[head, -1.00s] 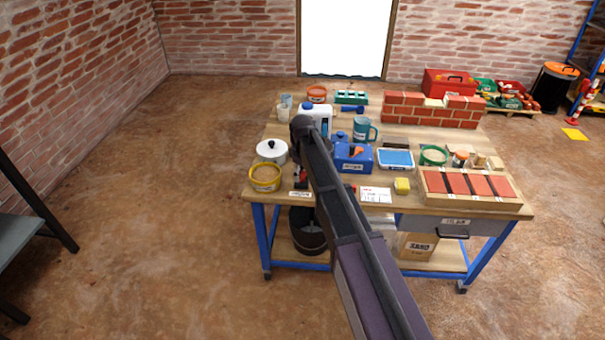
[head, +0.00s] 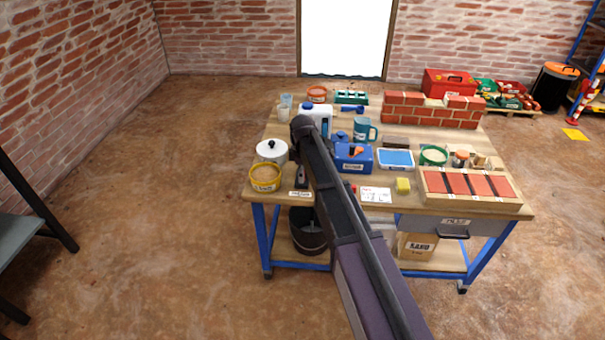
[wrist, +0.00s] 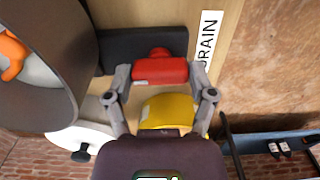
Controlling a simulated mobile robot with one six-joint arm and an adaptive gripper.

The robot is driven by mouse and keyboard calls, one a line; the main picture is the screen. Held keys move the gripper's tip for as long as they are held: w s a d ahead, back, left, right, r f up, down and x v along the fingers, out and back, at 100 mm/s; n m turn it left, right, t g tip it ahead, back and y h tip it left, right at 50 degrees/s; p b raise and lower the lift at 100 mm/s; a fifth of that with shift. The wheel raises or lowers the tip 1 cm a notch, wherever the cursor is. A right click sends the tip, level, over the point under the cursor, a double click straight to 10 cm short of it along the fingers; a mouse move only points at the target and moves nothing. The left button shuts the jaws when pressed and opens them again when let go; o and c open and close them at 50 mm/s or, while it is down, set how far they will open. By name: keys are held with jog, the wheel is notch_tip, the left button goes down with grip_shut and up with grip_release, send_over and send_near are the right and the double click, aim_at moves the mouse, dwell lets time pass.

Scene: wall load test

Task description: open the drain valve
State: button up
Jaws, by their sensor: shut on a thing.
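The red drain valve handle (wrist: 160,70) sits in front of a dark block (wrist: 140,47) in the wrist view. A white label reading "RAIN" (wrist: 208,38), its first letter cut off or unclear, is beside it. My gripper (wrist: 160,76) has one finger on each side of the red handle and is shut on it. In the head view my arm covers the gripper and most of the valve. A small white label (head: 299,194) shows there at the front left of the workbench (head: 345,204).
A yellow tub (head: 265,177) and a white lidded pot (head: 271,151) stand close to the left. A blue box (head: 353,158) is right of my arm. A dark bucket (head: 307,232) stands on the lower shelf. The floor left of the bench is clear.

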jog(key=shift+s, duration=0.1)
jog(key=o, duration=1.1)
jog(key=shift+c, duration=0.2)
jog(key=shift+m, duration=0.5)
